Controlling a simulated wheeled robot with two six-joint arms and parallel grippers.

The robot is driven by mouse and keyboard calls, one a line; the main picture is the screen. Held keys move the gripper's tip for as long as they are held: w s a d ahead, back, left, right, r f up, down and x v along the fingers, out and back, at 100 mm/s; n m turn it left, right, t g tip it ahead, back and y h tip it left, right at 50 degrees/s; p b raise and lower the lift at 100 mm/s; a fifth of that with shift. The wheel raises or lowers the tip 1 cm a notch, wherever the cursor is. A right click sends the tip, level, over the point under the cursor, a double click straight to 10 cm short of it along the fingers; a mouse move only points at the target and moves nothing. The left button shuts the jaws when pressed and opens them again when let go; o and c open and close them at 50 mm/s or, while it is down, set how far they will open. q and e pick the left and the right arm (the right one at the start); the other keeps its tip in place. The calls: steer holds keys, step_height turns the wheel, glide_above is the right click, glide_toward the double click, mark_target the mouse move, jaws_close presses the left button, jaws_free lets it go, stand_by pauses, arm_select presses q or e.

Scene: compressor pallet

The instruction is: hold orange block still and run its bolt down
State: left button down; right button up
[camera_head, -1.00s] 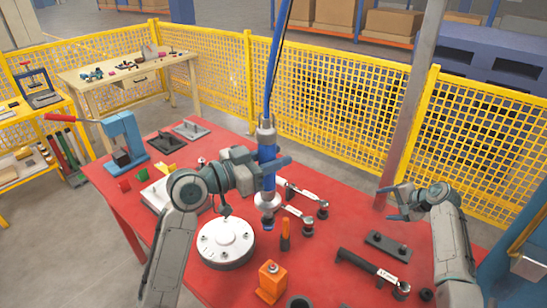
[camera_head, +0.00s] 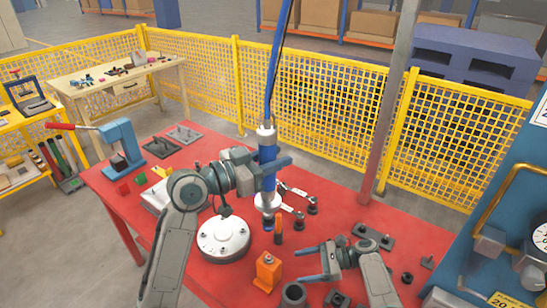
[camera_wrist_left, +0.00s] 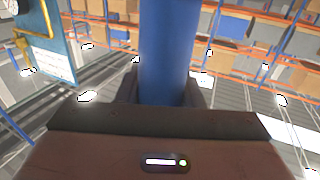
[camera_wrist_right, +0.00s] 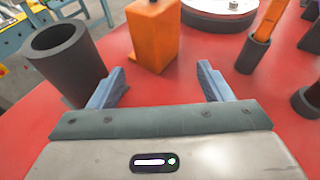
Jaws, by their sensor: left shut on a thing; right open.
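The orange block (camera_head: 267,276) stands upright on the red table (camera_head: 205,283) with a small grey bolt (camera_head: 267,260) at its top. The block also shows in the right wrist view (camera_wrist_right: 153,38), beyond my right fingers. My right gripper (camera_head: 308,262) is open and low, right of the block and apart from it, with nothing between its fingers. My left gripper (camera_head: 268,171) is shut on a blue hanging tool (camera_head: 267,153). The tool's body also fills the middle of the left wrist view (camera_wrist_left: 166,50). It hangs upright above the table, behind the block, with its lower end clear of the bolt.
A dark hollow cylinder (camera_head: 293,295) stands close beside the block. A white round flange (camera_head: 223,240) lies to its left. An orange-handled tool (camera_head: 278,230) stands behind. Wrenches (camera_head: 292,209) and dark fittings lie to the right. A blue press (camera_head: 122,145) stands far left.

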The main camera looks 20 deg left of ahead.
mark_target(259, 276)
arm_select(q)
steer(key=shift+s, duration=0.2)
arm_select(e)
steer(key=shift+s+a+f, duration=0.25)
steer(key=shift+s+a, duration=0.2)
steer(key=shift+s, duration=0.25)
arm_select(q)
steer(key=shift+f+b, duration=1.45)
arm_select(e)
steer(key=shift+x, duration=4.8)
steer(key=shift+r, duration=0.1)
steer(key=c, duration=1.2)
steer(key=shift+c, duration=0.2)
arm_select(q)
steer(key=shift+s+a+f, duration=0.1)
steer(key=shift+s+f, duration=0.05)
steer(key=shift+f, duration=0.65)
steer(key=shift+s+a+f, duration=0.1)
steer(key=shift+s+f, duration=0.05)
steer(key=shift+f, duration=0.6)
steer(key=shift+s+a+f, duration=0.1)
steer(key=shift+s+f, duration=0.05)
steer(key=shift+f, duration=0.65)
steer(key=shift+d, duration=0.1)
